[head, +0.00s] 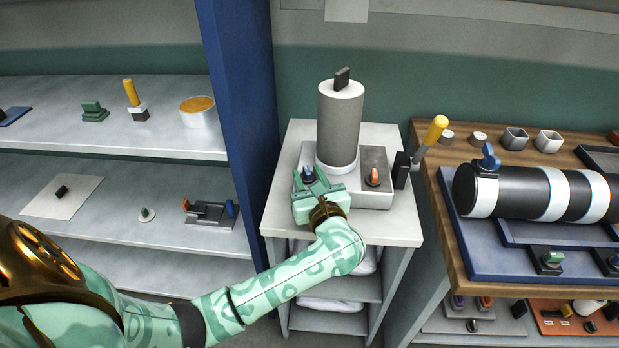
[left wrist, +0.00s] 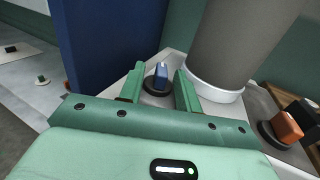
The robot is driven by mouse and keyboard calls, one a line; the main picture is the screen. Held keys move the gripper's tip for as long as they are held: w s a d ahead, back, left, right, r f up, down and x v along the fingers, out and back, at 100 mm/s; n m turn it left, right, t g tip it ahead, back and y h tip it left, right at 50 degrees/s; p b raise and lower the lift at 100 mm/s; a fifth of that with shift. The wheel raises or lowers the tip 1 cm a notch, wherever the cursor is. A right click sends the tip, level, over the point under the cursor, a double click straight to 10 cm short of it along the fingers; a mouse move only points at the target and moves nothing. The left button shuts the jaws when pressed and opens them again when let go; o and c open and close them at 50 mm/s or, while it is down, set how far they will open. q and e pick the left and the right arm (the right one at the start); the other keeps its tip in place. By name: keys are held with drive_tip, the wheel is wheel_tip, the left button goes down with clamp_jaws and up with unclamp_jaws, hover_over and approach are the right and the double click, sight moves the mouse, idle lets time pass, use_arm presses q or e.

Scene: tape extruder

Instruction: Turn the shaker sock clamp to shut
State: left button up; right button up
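A machine with a tall grey cylinder (head: 340,125) stands on a small white table. A blue knob (head: 307,172) on a dark round base is at its left, and an orange knob (head: 373,175) is on a grey panel at its right. I cannot tell by any label which one is the sock clamp. My left gripper (head: 311,179) is open at the blue knob. In the left wrist view the blue knob (left wrist: 161,75) shows upright between the two fingertips, with gaps on both sides. The orange knob (left wrist: 287,126) is off to the right. My right gripper is not in view.
A blue post (head: 240,110) stands left of the table, with grey shelves (head: 170,165) beyond it. A wooden bench (head: 440,215) holds a black cylinder (head: 520,192) on a blue tray.

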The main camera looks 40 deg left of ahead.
use_arm(q)
clamp_jaws()
drive_tip(key=m+t+h, duration=0.3)
drive_tip(key=shift+s+a, duration=0.2)
drive_tip(key=shift+m+t+h, duration=0.8)
drive_tip(key=shift+t+h, duration=0.1)
drive_tip(key=shift+h, duration=0.3)
unclamp_jaws()
